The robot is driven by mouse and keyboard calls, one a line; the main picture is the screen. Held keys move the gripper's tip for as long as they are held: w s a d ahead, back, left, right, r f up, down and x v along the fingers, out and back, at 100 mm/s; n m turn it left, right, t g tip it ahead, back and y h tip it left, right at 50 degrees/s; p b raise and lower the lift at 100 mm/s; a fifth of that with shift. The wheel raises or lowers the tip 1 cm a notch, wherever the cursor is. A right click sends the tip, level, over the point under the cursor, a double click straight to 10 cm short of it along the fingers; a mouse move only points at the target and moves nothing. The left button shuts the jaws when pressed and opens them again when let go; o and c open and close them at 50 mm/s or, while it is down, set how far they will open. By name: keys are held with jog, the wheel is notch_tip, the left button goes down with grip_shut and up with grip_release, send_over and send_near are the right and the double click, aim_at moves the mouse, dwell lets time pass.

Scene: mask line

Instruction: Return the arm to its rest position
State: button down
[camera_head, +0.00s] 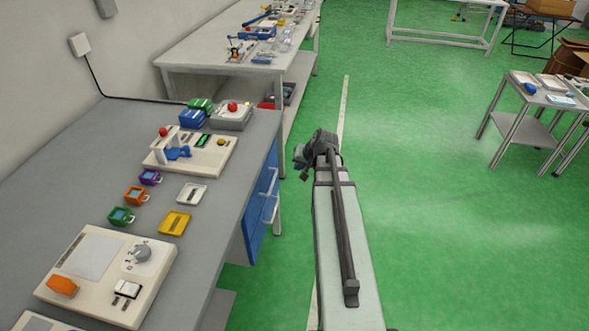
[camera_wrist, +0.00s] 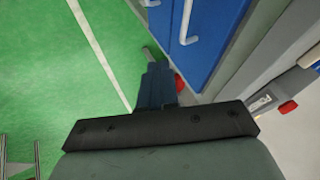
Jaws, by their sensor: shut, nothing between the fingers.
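My gripper (camera_head: 302,160) is at the far end of my arm in the head view. It hangs over the green floor (camera_head: 430,230), just right of the workbench (camera_head: 75,140) and apart from it. In the wrist view my gripper (camera_wrist: 155,66) points down past a black bar, beside the blue drawer fronts (camera_wrist: 205,30). Its fingers are shut and nothing is held between them. The fingertips are small and dark in the head view.
The workbench holds a panel with a knob (camera_head: 105,275), small coloured blocks (camera_head: 136,196) and a device with a red button (camera_head: 190,152). A drawer handle (camera_head: 270,207) sticks out near my arm. A metal cart (camera_head: 540,100) stands right; the floor between is clear.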

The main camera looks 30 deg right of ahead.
jog(key=shift+v, duration=0.9)
jog(key=shift+s, duration=0.1)
jog(key=s+a+f+n+g, duration=0.1)
jog(key=s+a+f+g, duration=0.3)
jog(key=f, duration=0.4)
jog(key=s+a+f+n+g, duration=0.1)
jog(key=s+a+f, duration=0.4)
jog(key=s+f, duration=0.25)
jog(key=s+a+f+n+g, duration=0.1)
jog(key=s+a+f+g, duration=0.3)
jog(key=f, duration=0.4)
jog(key=s+a+f+n+g, duration=0.2)
jog(key=s+a+f, duration=0.5)
jog(key=s+a, duration=0.2)
jog(key=s+a+f+n+g, duration=0.2)
jog(key=s+a+f, duration=0.6)
jog(key=s, duration=0.5)
jog(key=shift+s+a+n+h, duration=0.15)
jog(key=shift+a+n+h, duration=0.2)
jog(key=shift+a, duration=0.35)
